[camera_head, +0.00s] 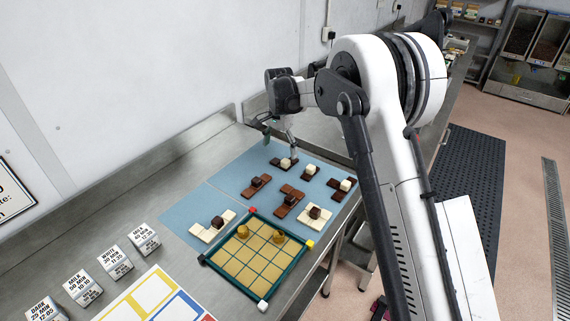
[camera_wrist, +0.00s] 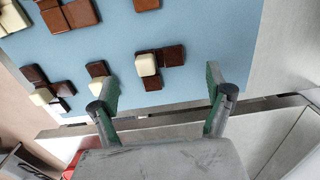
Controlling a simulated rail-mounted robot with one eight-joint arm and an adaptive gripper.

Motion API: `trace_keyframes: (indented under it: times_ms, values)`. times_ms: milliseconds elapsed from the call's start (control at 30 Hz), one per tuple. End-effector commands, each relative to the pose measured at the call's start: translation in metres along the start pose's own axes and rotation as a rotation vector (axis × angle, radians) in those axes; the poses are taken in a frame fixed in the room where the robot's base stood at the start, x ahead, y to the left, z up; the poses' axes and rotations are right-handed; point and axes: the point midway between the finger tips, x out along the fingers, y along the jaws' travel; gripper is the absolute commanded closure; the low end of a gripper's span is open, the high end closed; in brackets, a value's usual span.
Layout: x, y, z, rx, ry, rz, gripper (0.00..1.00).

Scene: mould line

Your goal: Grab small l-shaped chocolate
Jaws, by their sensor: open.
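A small L-shaped dark brown chocolate (camera_wrist: 174,55) with a white cube on one of its squares lies on the blue mat (camera_wrist: 215,28). In the wrist view it lies between my two fingertips, with gaps on both sides. In the head view it seems to be the far dark piece (camera_head: 277,161), partly hidden by my finger. My gripper (camera_wrist: 162,75) is open and empty, its green-padded fingers spread wide. In the head view my gripper (camera_head: 281,146) hangs over the far end of the mat. Its exact height is hard to tell.
A similar brown piece with a white cube (camera_wrist: 97,69) lies close to the left finger; another (camera_wrist: 40,96) is farther left. A green-framed grid tray (camera_head: 232,278) stands nearer, beside labelled white blocks (camera_head: 144,238). The wall (camera_head: 150,90) bounds the bench on the left.

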Motion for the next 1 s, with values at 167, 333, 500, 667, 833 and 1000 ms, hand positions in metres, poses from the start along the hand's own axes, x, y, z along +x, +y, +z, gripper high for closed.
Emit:
trace_keyframes:
  times_ms: [167,333,500,667,833,1000]
  values:
    - [0.010,0.000,-0.001,0.000,0.000,0.000,0.16]
    - [0.032,0.000,-0.003,0.000,0.000,0.000,0.16]
    - [0.051,0.000,-0.003,0.000,0.000,0.000,0.16]
    - [0.052,0.000,-0.003,0.000,0.000,0.000,0.16]
    - [0.052,0.000,-0.003,0.000,0.000,0.000,0.31]
    - [0.052,0.000,-0.003,0.000,0.000,0.000,0.53]
